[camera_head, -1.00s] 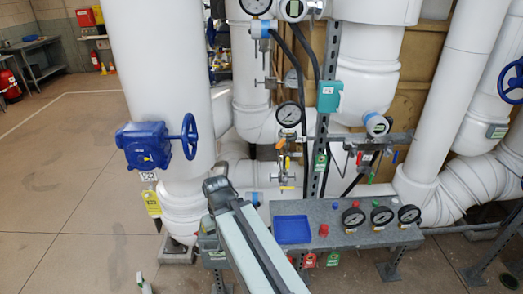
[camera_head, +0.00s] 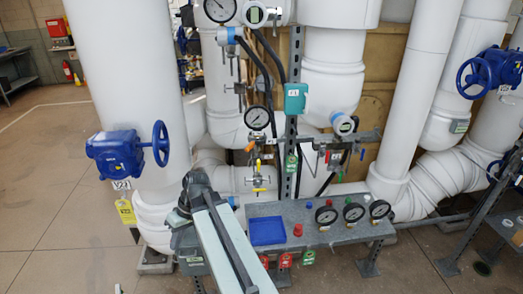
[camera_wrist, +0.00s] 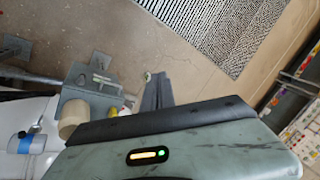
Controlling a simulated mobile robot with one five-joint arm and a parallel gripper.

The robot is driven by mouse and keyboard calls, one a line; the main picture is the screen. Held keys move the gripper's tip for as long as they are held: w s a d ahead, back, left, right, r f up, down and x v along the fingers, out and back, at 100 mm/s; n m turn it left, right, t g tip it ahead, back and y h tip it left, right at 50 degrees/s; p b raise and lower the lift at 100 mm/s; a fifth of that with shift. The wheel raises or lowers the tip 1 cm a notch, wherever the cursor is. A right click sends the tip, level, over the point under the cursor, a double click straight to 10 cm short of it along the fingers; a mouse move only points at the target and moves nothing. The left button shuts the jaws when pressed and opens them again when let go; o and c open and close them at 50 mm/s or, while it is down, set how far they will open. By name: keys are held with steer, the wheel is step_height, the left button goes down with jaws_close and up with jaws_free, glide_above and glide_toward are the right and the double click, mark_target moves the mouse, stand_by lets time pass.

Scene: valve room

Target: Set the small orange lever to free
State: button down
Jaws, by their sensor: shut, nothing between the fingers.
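A small orange lever (camera_head: 250,146) shows on the thin pipework just below a round gauge, in the middle of the head view. A yellow handle (camera_head: 259,190) sits lower on the same pipework. Which way the orange lever points is too small to tell, and no "free" mark can be read. My gripper (camera_wrist: 158,92) shows in the wrist view as dark fingers close together, shut and empty, over bare floor. It cannot be made out in the head view, where my arm stands left of and in front of the pipework. The lever is not seen in the wrist view.
A grey bench (camera_head: 290,212) stands below the pipework with a blue tray (camera_head: 267,231) and several black gauges. A blue valve (camera_head: 115,154) with a handwheel juts out at left. Thick white pipes stand behind. The floor (camera_head: 45,215) at left is clear.

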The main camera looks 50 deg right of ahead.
steer(key=d+r+t+y, duration=0.3)
steer(key=d+r+t, duration=0.15)
steer(key=d, duration=0.85)
steer(key=n+t+h, duration=0.2)
steer(key=n+t, duration=0.1)
steer(key=t, duration=0.8)
glide_toward(251, 148)
steer(key=x, duration=0.6)
steer(key=shift+w+f, duration=0.1)
steer(key=shift+w, duration=0.3)
steer(key=shift+w+a, duration=0.4)
steer(key=shift+w, duration=0.25)
